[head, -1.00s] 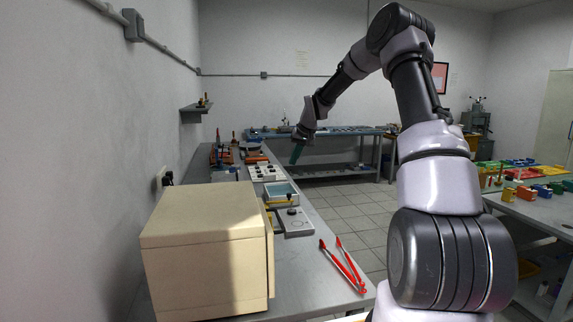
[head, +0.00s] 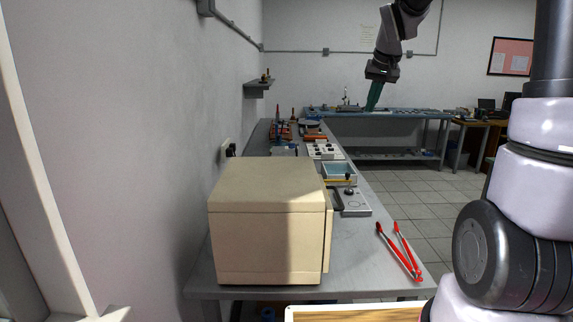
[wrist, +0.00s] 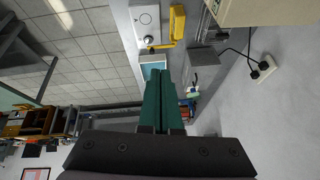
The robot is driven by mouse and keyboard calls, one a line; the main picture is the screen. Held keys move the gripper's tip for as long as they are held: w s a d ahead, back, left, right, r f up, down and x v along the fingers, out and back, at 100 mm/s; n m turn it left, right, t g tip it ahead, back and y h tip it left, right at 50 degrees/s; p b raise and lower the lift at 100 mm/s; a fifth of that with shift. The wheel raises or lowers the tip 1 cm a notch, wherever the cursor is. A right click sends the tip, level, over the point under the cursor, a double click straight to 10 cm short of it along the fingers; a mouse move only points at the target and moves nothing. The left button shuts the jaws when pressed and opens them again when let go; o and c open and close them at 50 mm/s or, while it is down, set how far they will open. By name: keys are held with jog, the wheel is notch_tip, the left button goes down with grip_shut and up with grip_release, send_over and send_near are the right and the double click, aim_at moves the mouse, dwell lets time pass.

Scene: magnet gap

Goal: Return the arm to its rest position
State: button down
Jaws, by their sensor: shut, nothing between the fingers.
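My gripper (head: 374,95) has green fingers and hangs in the air at the upper right of the head view, its fingers pointing down. It is well above and beyond the near workbench and holds nothing. In the wrist view my gripper (wrist: 163,85) shows its two green fingers pressed together, with the bench and its items far behind them. My arm rises at the right of the head view, partly out of the frame.
A beige box-shaped appliance (head: 265,225) stands on the grey bench (head: 365,265) along the left wall. Red-handled tongs (head: 400,250) lie to its right. A blue tray (head: 339,172) and other items sit farther back. A wall shelf (head: 258,84) juts out above. Open floor (head: 425,205) lies right of the bench.

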jog(key=s+r+m+t+y, duration=0.1)
jog(key=s+r+m, duration=0.1)
jog(key=s, duration=2.5)
jog(key=shift+r+y, duration=0.3)
jog(key=shift+r, duration=0.15)
